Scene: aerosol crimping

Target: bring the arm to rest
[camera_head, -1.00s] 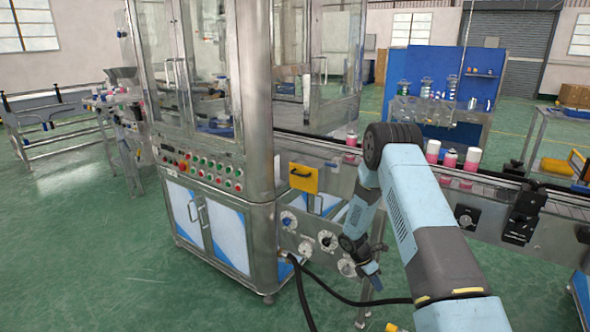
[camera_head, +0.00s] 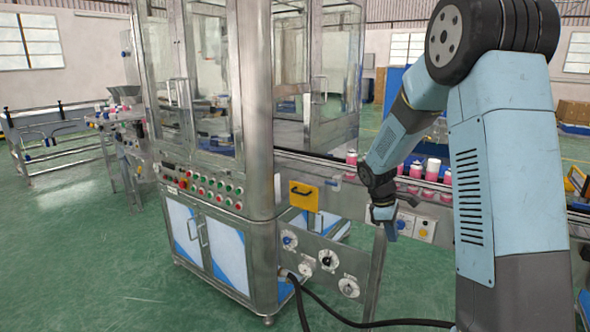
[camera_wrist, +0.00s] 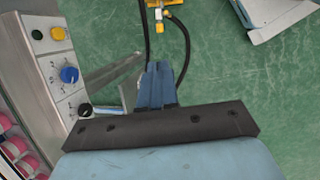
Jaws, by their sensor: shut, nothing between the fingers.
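My arm rises on the right side of the head view, its elbow high and its forearm reaching down and left. My gripper (camera_head: 390,222) hangs in front of the conveyor's side panel, pointing down. In the wrist view its blue fingers (camera_wrist: 158,85) are together with nothing between them, above the green floor. It appears clear of the panel.
The crimping machine (camera_head: 215,190) with its button panel stands left of my gripper. Pink-and-white cans (camera_head: 431,170) stand on the conveyor behind my arm. The knob panel (camera_wrist: 62,75) is close on the left in the wrist view. Black hoses (camera_head: 330,311) cross the floor.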

